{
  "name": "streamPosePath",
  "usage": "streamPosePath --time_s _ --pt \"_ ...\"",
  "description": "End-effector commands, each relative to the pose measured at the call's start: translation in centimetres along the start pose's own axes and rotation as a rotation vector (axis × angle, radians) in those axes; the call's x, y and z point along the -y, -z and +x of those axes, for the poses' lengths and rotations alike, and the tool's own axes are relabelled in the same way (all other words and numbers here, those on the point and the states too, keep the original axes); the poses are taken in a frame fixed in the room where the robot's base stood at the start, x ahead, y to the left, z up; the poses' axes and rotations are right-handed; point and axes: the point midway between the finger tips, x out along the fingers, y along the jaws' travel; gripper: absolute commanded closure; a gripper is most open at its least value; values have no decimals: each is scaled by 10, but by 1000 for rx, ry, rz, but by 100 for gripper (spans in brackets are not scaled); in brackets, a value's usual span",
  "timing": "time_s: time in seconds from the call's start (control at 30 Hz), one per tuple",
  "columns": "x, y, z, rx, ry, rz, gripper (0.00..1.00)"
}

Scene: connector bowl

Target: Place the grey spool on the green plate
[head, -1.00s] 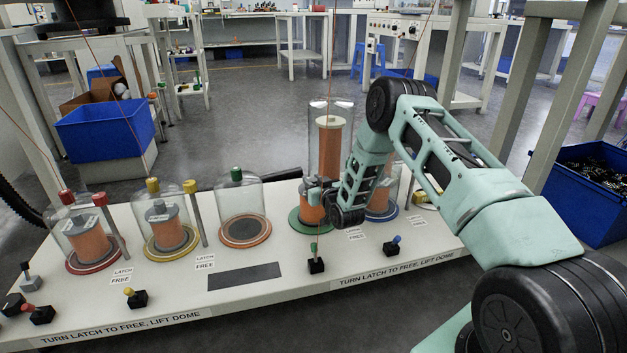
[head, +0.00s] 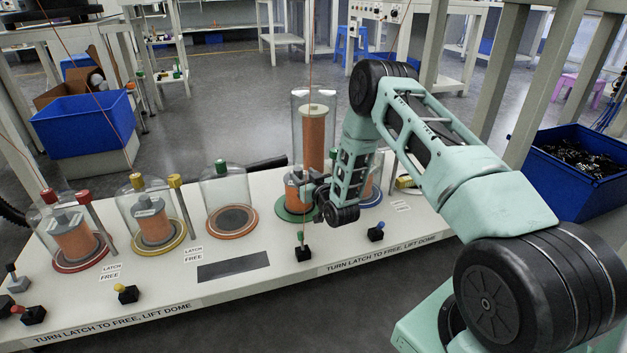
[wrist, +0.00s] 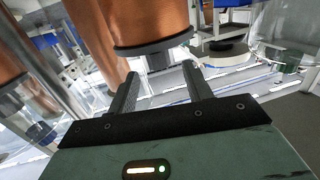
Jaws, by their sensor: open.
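A copper-wound spool with a grey top (head: 297,182) stands upright on the green plate (head: 284,213). I cannot tell how the two are arranged in depth. My gripper (head: 317,193) is at the right side of the spool on the green plate, partly hidden by my arm. In the wrist view my gripper (wrist: 162,82) is open, its fingers apart and empty. A copper spool (wrist: 145,22) with a dark lower flange shows just beyond the fingertips.
To the left are an empty domed orange plate (head: 232,221), a yellow plate (head: 158,241) and a red plate (head: 82,259), the last two with domed spools. A blue plate (head: 371,197) is right of my gripper. Small latches (head: 303,253) line the front edge.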

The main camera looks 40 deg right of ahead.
Motion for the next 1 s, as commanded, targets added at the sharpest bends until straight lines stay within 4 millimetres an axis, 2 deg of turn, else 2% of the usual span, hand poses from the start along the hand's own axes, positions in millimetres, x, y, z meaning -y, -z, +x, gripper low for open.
streamPosePath --time_s 0.1,0.3,0.47,0.57,0.67,0.77,0.8,0.87,0.9,0.97,1.0 --pt "0 3 -28 7 -1 0 50" --pt "0 2 -60 4 -2 1 50" --pt "2 3 -70 6 3 1 50" --pt "18 13 -64 44 30 2 50" --pt "56 33 -55 136 89 1 50" --pt "108 58 -56 274 170 -6 50" --pt "131 69 -62 334 204 -11 50" --pt "162 83 -75 424 253 -24 50" --pt "183 92 -87 484 287 -36 50" --pt "212 106 -110 575 336 -57 50" --pt "230 115 -128 634 368 -75 50"
